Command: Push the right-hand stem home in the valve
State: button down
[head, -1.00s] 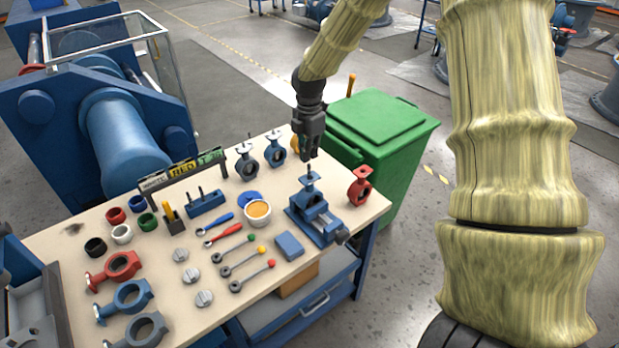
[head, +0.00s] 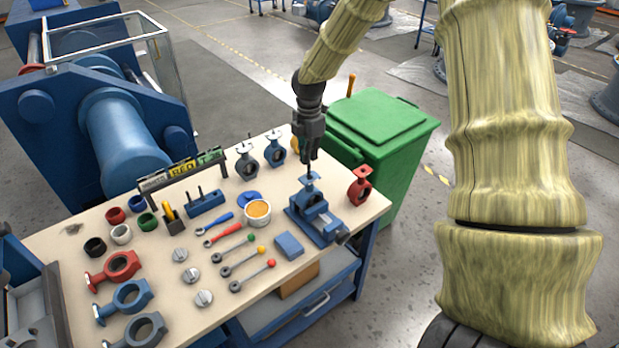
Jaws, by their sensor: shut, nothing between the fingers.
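A blue valve (head: 309,181) with a square top flange sits in the blue vise (head: 322,226) at the right end of the workbench. A short, thin stem (head: 310,170) appears to stand upright at its flange; how deep it sits cannot be told. My gripper (head: 308,158) points down just above this valve, shut and empty. Whether its fingertips touch the stem is too small to tell. Two more blue-grey valves, left (head: 245,160) and right (head: 274,151), stand at the bench's back, each with a pale top piece.
A red valve (head: 360,186) stands close right of the vise. A tin of orange stuff (head: 257,212), wrenches, lever handles and a blue box (head: 289,246) lie to its left. A green bin (head: 385,125) stands beyond the bench's right edge.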

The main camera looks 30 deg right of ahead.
aim_at(309, 168)
jog(key=shift+s+f+b, duration=0.1)
jog(key=shift+f+b, duration=0.7)
jog(key=shift+f, duration=1.65)
dwell(1.9)
jog(key=shift+r, duration=0.1)
dwell(0.7)
jog(key=shift+r+p, duration=3.25)
jog(key=shift+r, duration=0.75)
jog(key=shift+f, duration=0.1)
